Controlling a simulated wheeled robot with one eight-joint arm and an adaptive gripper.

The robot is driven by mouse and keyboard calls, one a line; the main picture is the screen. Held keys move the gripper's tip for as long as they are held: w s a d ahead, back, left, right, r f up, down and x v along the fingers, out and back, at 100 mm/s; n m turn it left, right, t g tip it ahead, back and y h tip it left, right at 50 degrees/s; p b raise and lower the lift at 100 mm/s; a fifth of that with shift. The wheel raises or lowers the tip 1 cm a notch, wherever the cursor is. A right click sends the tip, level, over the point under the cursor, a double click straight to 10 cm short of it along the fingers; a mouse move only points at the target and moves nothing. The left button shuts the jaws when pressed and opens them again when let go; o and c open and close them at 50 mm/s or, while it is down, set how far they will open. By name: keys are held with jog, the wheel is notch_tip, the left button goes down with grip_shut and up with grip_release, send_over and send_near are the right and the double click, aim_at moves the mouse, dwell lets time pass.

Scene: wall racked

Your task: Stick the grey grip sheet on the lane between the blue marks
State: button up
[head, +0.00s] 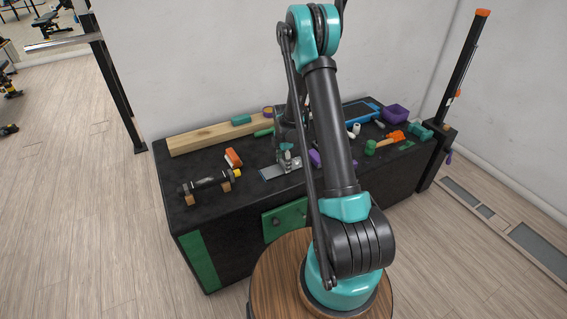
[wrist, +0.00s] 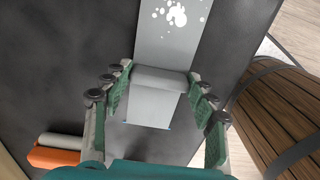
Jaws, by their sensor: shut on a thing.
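My gripper (wrist: 158,92) is shut on a pale grey block-like piece, which I take to be the grip sheet (wrist: 160,77); its green fingers are on both sides of it. The grey lane (wrist: 152,108) runs below the piece on the dark bench top. Small blue marks (wrist: 169,129) show at the lane's near end. White spots (wrist: 172,14) lie on the lane beyond the piece. I cannot tell whether the piece touches the lane. In the head view the lane (head: 272,173) lies near the bench's front edge, with my gripper (head: 289,157) over it, partly hidden.
On the black bench (head: 210,222), an orange and white block (head: 233,157) and a dumbbell on wooden rests (head: 208,183) lie left of the lane. A wooden plank (head: 210,137) lies behind. Green and orange things (head: 394,137) and a purple bin (head: 397,114) are at the right.

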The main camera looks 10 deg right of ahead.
dwell(0.3)
jog(key=o, duration=1)
notch_tip(320, 180, up, 12)
